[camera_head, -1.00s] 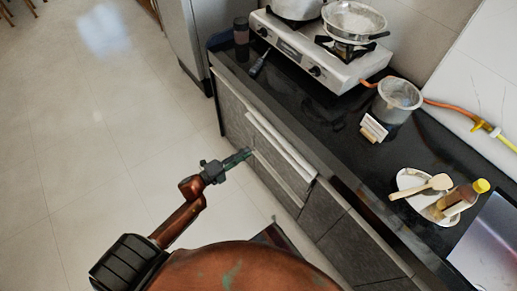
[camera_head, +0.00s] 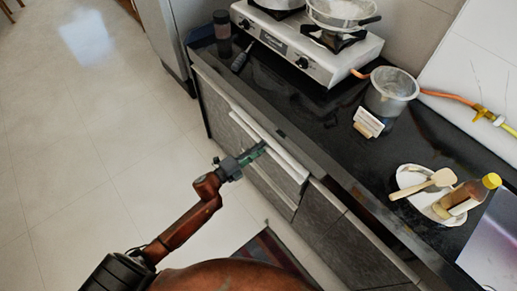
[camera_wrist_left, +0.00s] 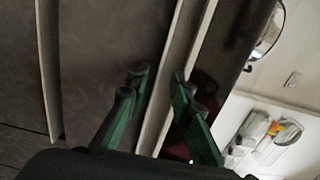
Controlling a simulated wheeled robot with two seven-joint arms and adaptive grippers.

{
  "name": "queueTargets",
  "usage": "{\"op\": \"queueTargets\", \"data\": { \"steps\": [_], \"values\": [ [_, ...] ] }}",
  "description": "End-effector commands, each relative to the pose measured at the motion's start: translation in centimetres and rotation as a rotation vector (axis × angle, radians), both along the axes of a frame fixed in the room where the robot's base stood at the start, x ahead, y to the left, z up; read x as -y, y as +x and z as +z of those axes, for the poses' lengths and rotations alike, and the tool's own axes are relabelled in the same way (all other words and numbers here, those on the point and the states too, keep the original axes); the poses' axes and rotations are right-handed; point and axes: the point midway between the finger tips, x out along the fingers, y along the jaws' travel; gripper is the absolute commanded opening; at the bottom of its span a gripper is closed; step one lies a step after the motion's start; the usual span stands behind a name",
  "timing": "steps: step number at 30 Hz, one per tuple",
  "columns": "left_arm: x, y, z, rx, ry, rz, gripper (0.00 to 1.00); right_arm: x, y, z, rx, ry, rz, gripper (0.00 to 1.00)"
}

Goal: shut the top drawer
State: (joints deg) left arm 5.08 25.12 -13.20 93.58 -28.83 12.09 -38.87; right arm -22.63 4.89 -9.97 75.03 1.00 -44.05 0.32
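The top drawer (camera_head: 287,165) is in the cabinet under the black counter. Its pale upper edge stands out a little from the counter front, and its grey front faces the floor side. My left gripper (camera_head: 262,147) is at this pale edge, near the middle of the drawer. In the left wrist view the two green fingers (camera_wrist_left: 158,78) are apart, with the pale drawer edge (camera_wrist_left: 172,85) showing between them. I cannot tell whether they touch it. A lower drawer edge (camera_wrist_left: 50,80) shows to the left there. My right gripper is not in view.
The counter (camera_head: 300,115) holds a gas stove (camera_head: 305,50), a grey pot (camera_head: 390,92), a small card holder (camera_head: 368,123), a white plate (camera_head: 413,178) with a wooden spatula, and a bottle (camera_head: 468,194). The floor (camera_head: 90,150) left of the cabinet is clear. A dark mat (camera_head: 268,250) lies below.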

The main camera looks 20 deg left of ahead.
Motion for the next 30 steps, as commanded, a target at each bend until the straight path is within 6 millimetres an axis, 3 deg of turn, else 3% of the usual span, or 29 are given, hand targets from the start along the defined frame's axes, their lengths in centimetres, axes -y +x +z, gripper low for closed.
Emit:
{"op": "queueTargets", "data": {
  "steps": [8,18,30],
  "values": [
    [0.12,0.21,0.04,0.000,0.000,0.000,0.21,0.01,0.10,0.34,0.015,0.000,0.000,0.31],
    [0.06,0.19,0.04,0.000,0.000,0.000,0.00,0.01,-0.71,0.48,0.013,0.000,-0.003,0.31],
    [0.02,0.22,0.26,0.004,-0.002,0.001,0.00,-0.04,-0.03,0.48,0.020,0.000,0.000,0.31]
  ]
}}
